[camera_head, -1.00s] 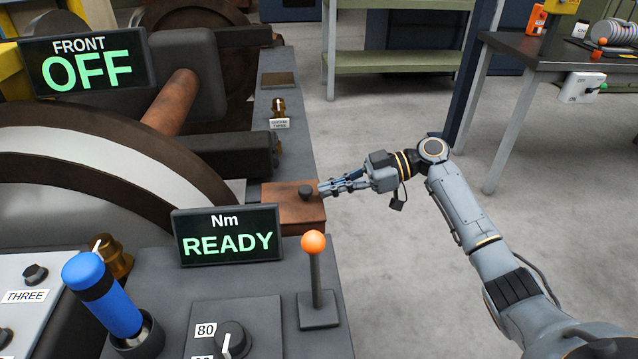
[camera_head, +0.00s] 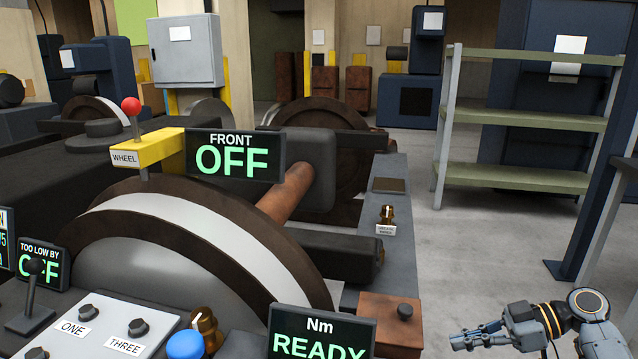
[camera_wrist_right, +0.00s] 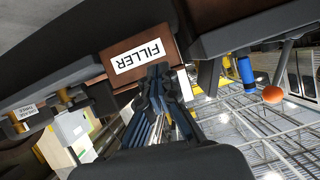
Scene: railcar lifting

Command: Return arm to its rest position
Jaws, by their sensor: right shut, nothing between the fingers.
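My right gripper (camera_head: 468,339) is at the lower right of the head view. Its fingers are together and hold nothing. It points left towards a brown box with a dark knob (camera_head: 390,322), with a small gap between them. In the right wrist view my shut fingers (camera_wrist_right: 158,78) show in front of the brown box's label, which reads FILLER (camera_wrist_right: 139,57). Part of my right forearm is cut off by the head view's lower right edge. My left gripper is not in view.
The wheel machine (camera_head: 200,215) fills the left, with a FRONT OFF display (camera_head: 235,157) and an Nm READY display (camera_head: 318,333). A green-shelved rack (camera_head: 520,118) stands behind at the right. Open grey floor (camera_head: 480,235) lies between the machine and the rack.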

